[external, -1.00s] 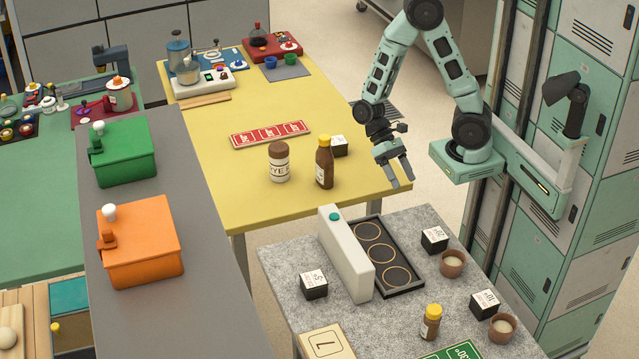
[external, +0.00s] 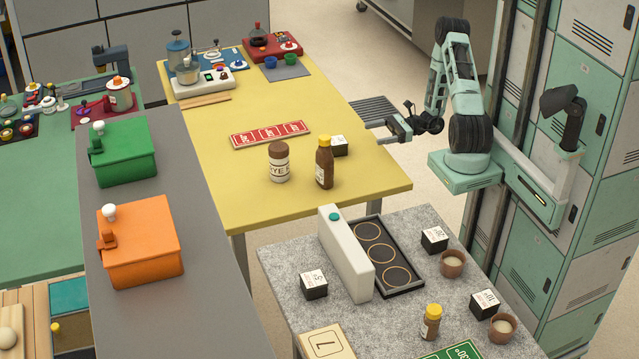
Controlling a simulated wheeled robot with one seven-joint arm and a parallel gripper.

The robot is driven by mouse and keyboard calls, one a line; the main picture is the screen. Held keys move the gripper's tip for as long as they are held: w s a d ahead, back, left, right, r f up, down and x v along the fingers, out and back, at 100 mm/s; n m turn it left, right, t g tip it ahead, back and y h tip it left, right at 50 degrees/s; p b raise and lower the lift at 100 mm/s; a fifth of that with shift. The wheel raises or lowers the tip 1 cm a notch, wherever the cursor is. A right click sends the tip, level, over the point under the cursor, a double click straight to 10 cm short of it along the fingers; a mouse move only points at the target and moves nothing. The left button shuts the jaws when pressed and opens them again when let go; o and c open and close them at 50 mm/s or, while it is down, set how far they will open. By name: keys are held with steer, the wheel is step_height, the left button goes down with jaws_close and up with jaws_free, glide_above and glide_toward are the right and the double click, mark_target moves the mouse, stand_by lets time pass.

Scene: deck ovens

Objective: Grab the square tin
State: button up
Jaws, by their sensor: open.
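No single thing stands out clearly as the square tin. Several small dark cube-shaped boxes with white labelled tops are in view. One cube (external: 339,146) stands on the yellow table, just behind the brown bottle (external: 324,163), which partly hides it. Others stand on the grey speckled table: one cube (external: 314,284) at left, one cube (external: 434,239) at the back right and one cube (external: 484,303) at the right. My gripper (external: 373,132) is open and empty, pointing left above the right edge of the yellow table, apart from the cube behind the bottle.
A brown-lidded jar (external: 279,163) and a red card strip (external: 269,134) are on the yellow table (external: 225,180). A white upright slab (external: 346,258) and a black tray with rings (external: 400,283) are on the grey table (external: 285,255).

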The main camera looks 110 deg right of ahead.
steer(key=shift+s+d+f+m+h, duration=0.15)
steer(key=shift+s+d+m+h, duration=0.15)
steer(key=shift+s+d+h, duration=0.1)
steer(key=shift+w, duration=0.3)
steer(key=p, duration=0.1)
glide_toward(338, 145)
steer(key=w+d, duration=0.2)
steer(key=w, duration=0.1)
steer(key=w+d, duration=0.2)
steer(key=shift+w, duration=0.15)
steer(key=shift+w+a+f+p, duration=0.1)
steer(key=shift+w+p, duration=0.1)
steer(key=shift+w, duration=1.15)
steer(key=shift+w+a+p, duration=0.1)
steer(key=shift+w+p, duration=0.1)
steer(key=shift+w, duration=1.15)
steer(key=c, duration=1.2)
